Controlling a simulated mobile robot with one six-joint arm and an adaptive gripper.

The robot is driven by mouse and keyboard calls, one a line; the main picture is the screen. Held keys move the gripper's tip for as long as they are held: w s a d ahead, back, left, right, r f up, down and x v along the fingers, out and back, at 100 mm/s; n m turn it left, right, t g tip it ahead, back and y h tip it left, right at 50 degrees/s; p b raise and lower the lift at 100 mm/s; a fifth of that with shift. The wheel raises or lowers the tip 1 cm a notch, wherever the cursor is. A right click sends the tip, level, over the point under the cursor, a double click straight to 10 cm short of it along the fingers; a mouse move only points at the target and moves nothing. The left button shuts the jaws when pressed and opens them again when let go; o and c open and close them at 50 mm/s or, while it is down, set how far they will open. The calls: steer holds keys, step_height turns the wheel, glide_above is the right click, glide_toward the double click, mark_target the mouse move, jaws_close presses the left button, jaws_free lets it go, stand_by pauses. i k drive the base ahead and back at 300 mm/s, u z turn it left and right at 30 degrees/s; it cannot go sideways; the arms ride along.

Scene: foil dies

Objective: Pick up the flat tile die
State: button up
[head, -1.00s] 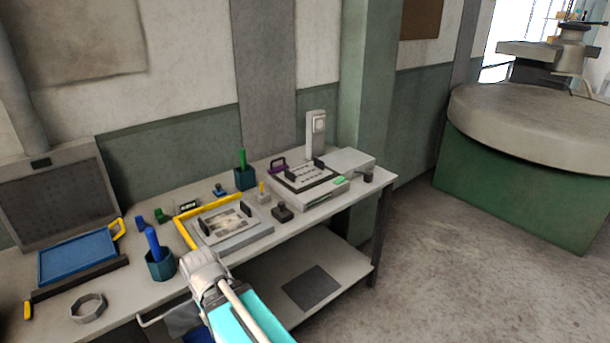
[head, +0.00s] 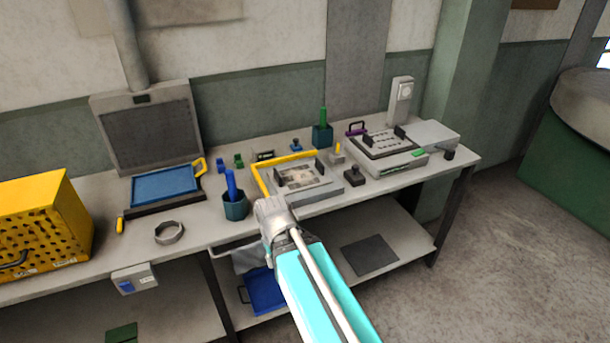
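I cannot make out for sure which thing is the flat tile die. Small die-like pieces stand on the workbench (head: 212,228): a blue one (head: 221,166), a green one (head: 239,160), another blue one (head: 296,146), and a dark block with a knob (head: 354,176). My gripper (head: 272,205) is at the bench's front edge, left of the flatbed in the picture. Its fingers are too small and hidden to tell open from shut.
A metal ring (head: 169,233), a blue tray (head: 165,185) and a yellow perforated box (head: 45,222) are further left. A grey machine (head: 385,145) stands right. Floor is free at right.

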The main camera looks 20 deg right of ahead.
mark_target(287, 181)
steer(key=k, duration=1.35)
steer(key=u, duration=0.3)
steer(key=i, duration=1.75)
steer(key=z, duration=0.4)
